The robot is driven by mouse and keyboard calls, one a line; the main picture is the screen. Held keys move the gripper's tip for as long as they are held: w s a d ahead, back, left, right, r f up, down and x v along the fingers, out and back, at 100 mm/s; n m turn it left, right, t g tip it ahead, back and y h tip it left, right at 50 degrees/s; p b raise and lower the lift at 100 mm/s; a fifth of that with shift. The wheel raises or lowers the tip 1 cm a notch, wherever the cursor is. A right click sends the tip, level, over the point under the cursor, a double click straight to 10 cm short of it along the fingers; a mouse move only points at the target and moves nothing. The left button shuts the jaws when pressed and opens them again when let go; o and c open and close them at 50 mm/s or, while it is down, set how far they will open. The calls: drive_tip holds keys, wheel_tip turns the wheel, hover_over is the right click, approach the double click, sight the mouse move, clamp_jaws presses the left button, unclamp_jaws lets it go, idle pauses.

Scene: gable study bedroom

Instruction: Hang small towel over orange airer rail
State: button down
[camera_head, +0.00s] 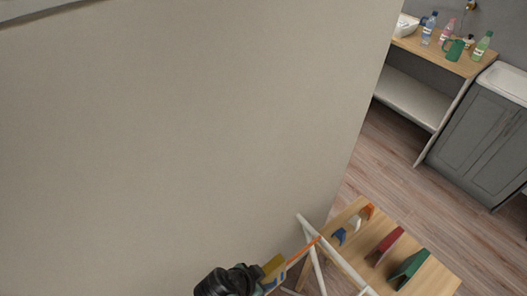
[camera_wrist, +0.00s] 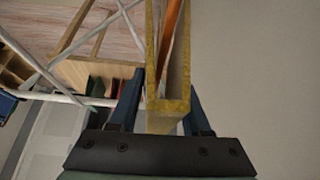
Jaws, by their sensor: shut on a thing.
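The small towel is mustard yellow and shows in the wrist view (camera_wrist: 168,105) as a narrow U-shaped fold. My gripper (camera_wrist: 165,95) has its two dark blue fingers on either side of the fold and is shut on it. The orange rail (camera_wrist: 172,40) shows between the two sides of the fold; whether they touch is unclear. In the head view the towel (camera_head: 273,264) is a small yellow patch beside my gripper (camera_head: 272,281) at the bottom edge. The orange rail (camera_head: 302,251) runs from there up to the airer's white frame (camera_head: 335,260).
A large plain wall (camera_head: 180,140) stands close beside the airer. A wooden bench (camera_head: 425,280) with red, green, blue and orange items is just right of it. Bare wood floor (camera_head: 400,180) lies beyond, before a counter with bottles (camera_head: 455,60) and a grey cabinet (camera_head: 475,150).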

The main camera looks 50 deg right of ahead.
wheel_tip(320, 180, down, 6)
drive_tip(key=b, duration=0.5)
drive_tip(key=shift+f, duration=0.25)
drive_tip(key=shift+c, duration=1.4)
unclamp_jaws()
drive_tip(key=b+v, duration=0.1)
drive_tip(key=v, duration=1.2)
drive_tip(key=shift+d+r, duration=0.1)
